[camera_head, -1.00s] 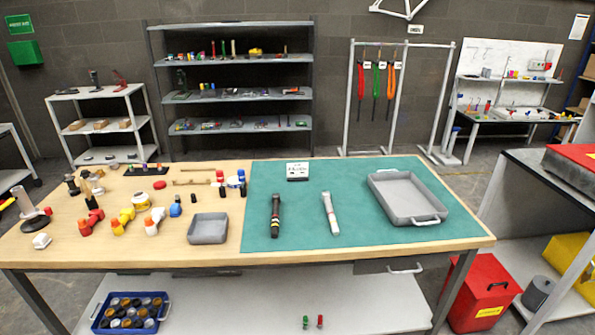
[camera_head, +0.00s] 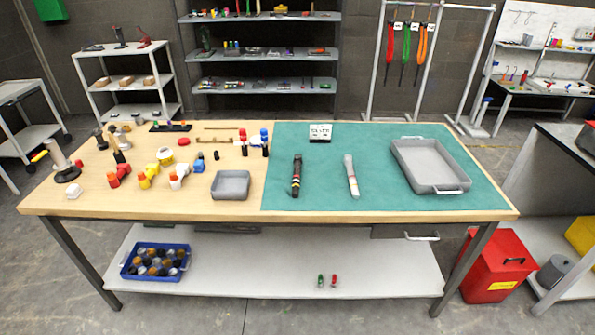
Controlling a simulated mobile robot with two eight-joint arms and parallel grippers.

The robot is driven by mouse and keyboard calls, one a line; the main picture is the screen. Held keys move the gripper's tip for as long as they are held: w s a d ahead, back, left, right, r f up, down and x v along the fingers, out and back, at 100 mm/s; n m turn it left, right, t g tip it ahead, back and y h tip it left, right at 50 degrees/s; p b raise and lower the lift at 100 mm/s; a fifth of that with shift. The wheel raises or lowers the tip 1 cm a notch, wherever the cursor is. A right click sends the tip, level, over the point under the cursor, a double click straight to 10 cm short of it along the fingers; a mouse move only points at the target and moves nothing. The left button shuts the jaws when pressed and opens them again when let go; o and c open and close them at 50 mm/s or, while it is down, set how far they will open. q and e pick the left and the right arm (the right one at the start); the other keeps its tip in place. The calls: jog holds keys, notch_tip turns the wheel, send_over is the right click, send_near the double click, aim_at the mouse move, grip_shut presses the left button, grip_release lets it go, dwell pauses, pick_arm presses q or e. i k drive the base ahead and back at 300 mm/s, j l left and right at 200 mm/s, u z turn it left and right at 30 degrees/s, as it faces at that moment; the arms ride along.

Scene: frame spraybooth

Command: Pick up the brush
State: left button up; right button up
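I cannot make out for sure which thing is the brush. A small upright item with a thin wooden-looking handle (camera_head: 117,149) stands among small parts at the left of the wooden workbench (camera_head: 225,211). Thin brown sticks (camera_head: 216,141) lie near the bench's back edge. On the green mat (camera_head: 323,198) lie a dark tube with coloured bands (camera_head: 296,176) and a pale tube with a coloured end (camera_head: 351,176). Neither of my grippers is in view.
A small grey tray (camera_head: 230,185) sits beside the mat, a large grey tray (camera_head: 432,166) on its right. Red and yellow fittings crowd the bench's left. A blue crate (camera_head: 156,262) stands on the lower shelf. A red bin (camera_head: 498,266) stands at the right.

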aim_at(113, 143)
jog(key=i+j+u, duration=0.35)
jog(key=j, duration=0.25)
jog(key=i+j+u, duration=0.3)
jog(key=i+j, duration=0.15)
jog(key=i+j+u, duration=0.35)
jog(key=i, duration=0.3)
